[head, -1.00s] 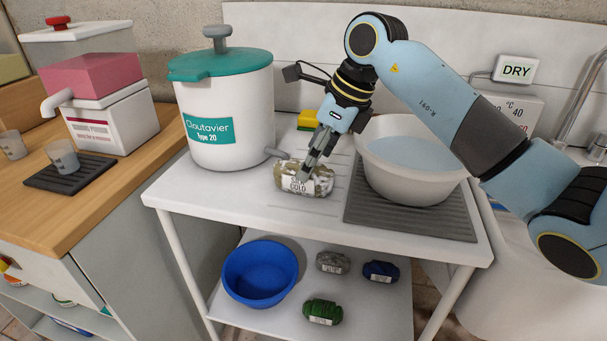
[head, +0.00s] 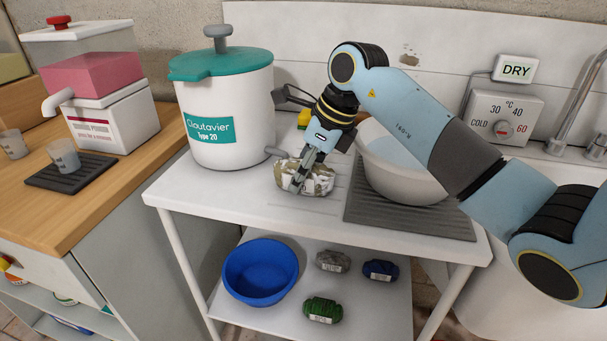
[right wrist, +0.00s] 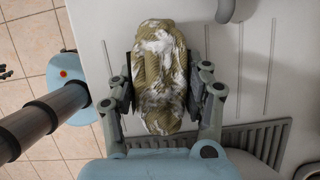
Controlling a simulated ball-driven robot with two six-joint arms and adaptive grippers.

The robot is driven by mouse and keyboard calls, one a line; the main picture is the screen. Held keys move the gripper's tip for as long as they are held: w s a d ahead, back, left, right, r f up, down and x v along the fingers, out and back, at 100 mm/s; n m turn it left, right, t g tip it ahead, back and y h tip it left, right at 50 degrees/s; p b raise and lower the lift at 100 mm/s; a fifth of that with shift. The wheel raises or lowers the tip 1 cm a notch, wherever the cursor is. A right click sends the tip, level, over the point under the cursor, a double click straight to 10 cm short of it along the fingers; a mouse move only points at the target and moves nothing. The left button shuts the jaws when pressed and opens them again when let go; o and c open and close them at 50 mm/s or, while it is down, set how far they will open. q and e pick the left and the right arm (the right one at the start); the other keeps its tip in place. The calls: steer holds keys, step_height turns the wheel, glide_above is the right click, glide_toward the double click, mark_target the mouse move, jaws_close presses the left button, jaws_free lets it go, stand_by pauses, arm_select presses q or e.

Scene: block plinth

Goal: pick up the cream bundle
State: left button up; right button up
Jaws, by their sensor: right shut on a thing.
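The bundle (head: 322,181) on the white table top is a mottled olive-and-cream skein. In the right wrist view the bundle (right wrist: 158,70) lies lengthwise between the two fingers, one against each side. My right gripper (head: 298,182) points down over it and is shut on it across its width; it also shows in the right wrist view (right wrist: 163,85). In the head view the fingers cover part of the bundle and its label. I cannot see a clear gap between bundle and table. My left gripper is not in view.
A white pot (head: 227,115) with a teal lid stands behind left of the bundle. A pale basin (head: 400,175) on a grey ribbed mat (head: 420,221) stands to its right, partly behind my arm. A blue bowl (head: 260,272) and grey, navy and green bundles lie on the lower shelf.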

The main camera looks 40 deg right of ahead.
steer(key=shift+c, duration=0.8)
steer(key=shift+r, duration=0.1)
